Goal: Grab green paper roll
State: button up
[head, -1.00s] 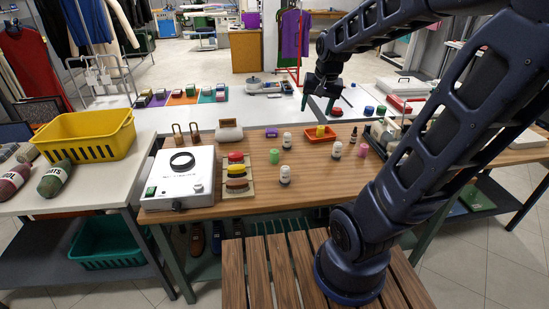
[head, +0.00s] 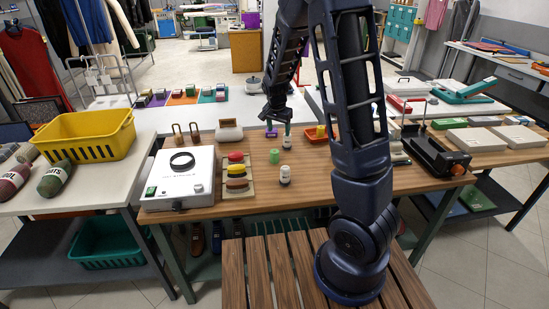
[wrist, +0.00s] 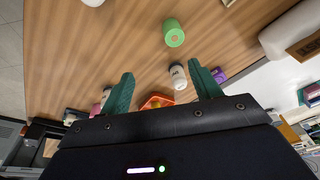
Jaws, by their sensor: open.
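The green paper roll (head: 274,156) stands upright on the wooden table in the head view, left of a white bottle. In the wrist view the green roll (wrist: 173,33) shows near the top, beyond my fingertips, with its round end and a small centre hole visible. My gripper (head: 278,128) is above the back part of the table, behind the roll. In the wrist view my gripper (wrist: 158,85) has its two green fingers apart, with nothing held between them. The roll is apart from both fingers.
A white bottle (head: 284,175) stands in front of the roll, and another bottle (head: 287,143) stands behind it. A purple item (wrist: 218,75) is near one finger. An orange tray (head: 316,134) is at the back. Colored stacked pads (head: 236,170) lie to the left.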

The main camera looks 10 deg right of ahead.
jog(key=h, duration=0.1)
send_near(275, 151)
jog(key=f, duration=0.1)
jog(key=shift+m, duration=0.4)
jog(key=x, duration=0.5)
jog(key=shift+w+a+f, duration=0.2)
jog(key=shift+w+f, duration=0.15)
jog(key=shift+w, duration=0.05)
jog(key=shift+s+d+x, duration=0.1)
jog(key=shift+d+x, duration=0.05)
jog(key=shift+x, duration=1.2)
jog(key=shift+s+d+x, duration=0.1)
jog(key=shift+s+x, duration=0.05)
jog(key=shift+x, duration=1.15)
jog(key=c, duration=1.1)
jog(key=shift+o, duration=0.2)
jog(key=shift+r, duration=0.1)
